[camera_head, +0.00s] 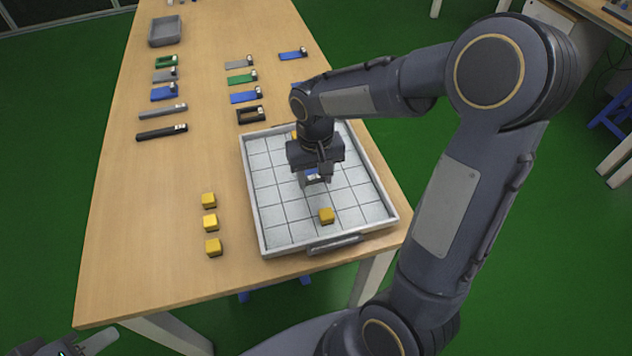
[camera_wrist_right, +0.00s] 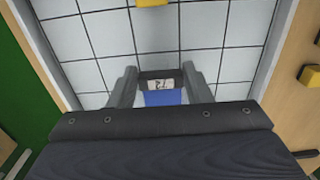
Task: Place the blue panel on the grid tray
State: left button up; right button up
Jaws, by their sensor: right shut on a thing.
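The grid tray (camera_head: 270,215) lies on the table, a white gridded floor with a raised grey rim. My right gripper (camera_head: 314,178) is over its middle, pointing down. It is shut on the blue panel (camera_head: 312,173), which has a dark end with a white label. In the right wrist view the blue panel (camera_wrist_right: 165,98) sits between the two fingers (camera_wrist_right: 160,92), above the grid. I cannot tell whether it touches the tray floor. My left gripper (camera_head: 92,343) shows only partly at the bottom left corner; its opening is unclear.
One yellow cube (camera_head: 326,215) is on the tray near the front, another (camera_head: 294,136) at its back. Three yellow cubes, one here (camera_head: 210,222), stand left of the tray. Several panels, including a blue one (camera_head: 245,97), and a grey bin (camera_head: 165,32) lie further back.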

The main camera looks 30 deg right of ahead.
notch_tip(320, 180, down, 2)
jog(key=shift+f, duration=0.25)
jog(key=shift+d+f, duration=0.1)
jog(key=shift+f, duration=0.1)
jog(key=o, duration=1)
jog(key=shift+r, duration=0.1)
jog(key=shift+c, duration=0.2)
